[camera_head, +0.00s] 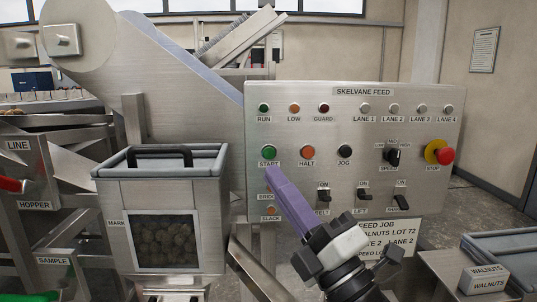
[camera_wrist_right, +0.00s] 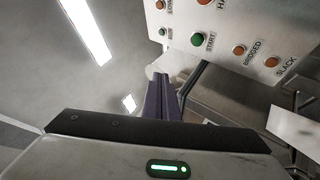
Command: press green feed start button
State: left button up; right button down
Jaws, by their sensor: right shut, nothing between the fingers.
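The green START button (camera_head: 269,153) is on the left of the steel SKELVANE FEED panel (camera_head: 430,205), beside the orange HALT button (camera_head: 307,152). In the right wrist view the green button (camera_wrist_right: 197,40) shows above and right of the fingertips. My right gripper (camera_head: 274,172) is shut and empty, its purple fingers pointing up at the panel just below the START button. The fingers (camera_wrist_right: 161,80) are together in the right wrist view. I cannot tell whether the tip touches the panel. My left gripper is not in view.
The black JOG button (camera_head: 344,152) and red STOP button (camera_head: 446,155) are further right on the panel. A grey bin with a window onto walnuts (camera_head: 165,240) stands left of the panel. A WALNUTS block (camera_head: 484,279) is at the lower right.

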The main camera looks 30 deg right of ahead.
aim_at(269, 153)
jog(key=w+d+b, duration=0.1)
jog(key=w+d, duration=0.3)
jog(key=w, duration=0.4)
jog(key=shift+a, duration=0.1)
dwell(0.8)
jog(key=shift+w, duration=0.1)
dwell(1.2)
jog(key=shift+w+d, duration=0.2)
jog(key=shift+w, duration=0.1)
jog(key=shift+w+d, duration=0.2)
jog(key=shift+w, duration=0.15)
dwell(0.6)
jog(key=shift+s+a, duration=0.1)
jog(key=shift+s, duration=0.05)
jog(key=shift+s+a, duration=0.25)
jog(key=shift+s, duration=0.35)
